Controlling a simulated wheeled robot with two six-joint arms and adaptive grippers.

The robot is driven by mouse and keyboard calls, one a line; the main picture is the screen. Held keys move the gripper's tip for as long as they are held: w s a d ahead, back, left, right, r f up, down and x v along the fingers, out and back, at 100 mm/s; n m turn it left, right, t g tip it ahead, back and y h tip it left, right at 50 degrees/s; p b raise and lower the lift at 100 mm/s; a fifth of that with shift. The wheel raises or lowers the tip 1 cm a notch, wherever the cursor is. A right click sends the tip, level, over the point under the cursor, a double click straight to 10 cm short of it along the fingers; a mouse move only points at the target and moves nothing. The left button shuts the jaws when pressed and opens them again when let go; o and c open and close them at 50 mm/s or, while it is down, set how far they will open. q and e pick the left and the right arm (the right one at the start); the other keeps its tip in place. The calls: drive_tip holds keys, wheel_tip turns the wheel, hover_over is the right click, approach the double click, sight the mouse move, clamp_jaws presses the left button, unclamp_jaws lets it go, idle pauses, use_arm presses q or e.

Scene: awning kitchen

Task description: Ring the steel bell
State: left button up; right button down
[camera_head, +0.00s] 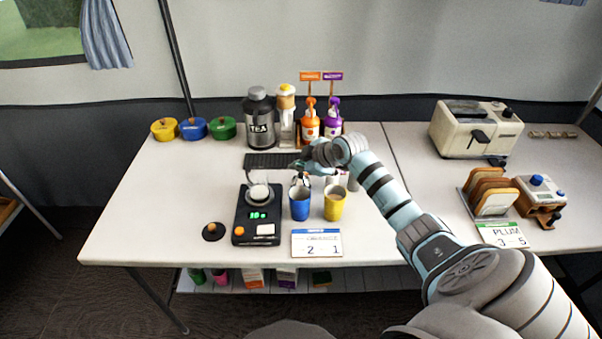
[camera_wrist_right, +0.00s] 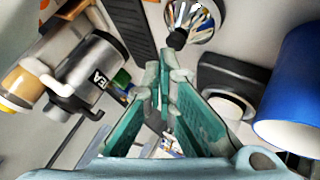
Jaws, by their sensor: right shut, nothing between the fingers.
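The steel bell (camera_head: 300,182) is a small shiny dome on the table, partly hidden behind the blue cup and below my right gripper. In the right wrist view the steel bell (camera_wrist_right: 196,18) shows as a mirror-like dome with a black knob, at the top edge and beyond the fingertips. My right gripper (camera_head: 294,166) is shut and empty, just above and behind the bell in the head view. Its closed fingers (camera_wrist_right: 165,78) also show in the wrist view. I see a gap between fingertips and bell there; its exact height is unclear. My left gripper is not in view.
The blue cup (camera_head: 299,207) and yellow cup (camera_head: 334,206) stand in front of the bell. A black scale (camera_head: 243,222) is to the left. The tea canister (camera_head: 260,118) and pump bottles (camera_head: 310,128) stand behind.

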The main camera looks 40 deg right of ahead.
sight(299, 175)
drive_tip(key=shift+f, duration=0.4)
idle(0.6)
drive_tip(key=shift+r, duration=0.1)
drive_tip(key=shift+r+p, duration=0.75)
drive_tip(key=shift+p, duration=0.05)
wheel_tip(299, 175, up, 5)
drive_tip(key=p, duration=0.5)
idle(0.8)
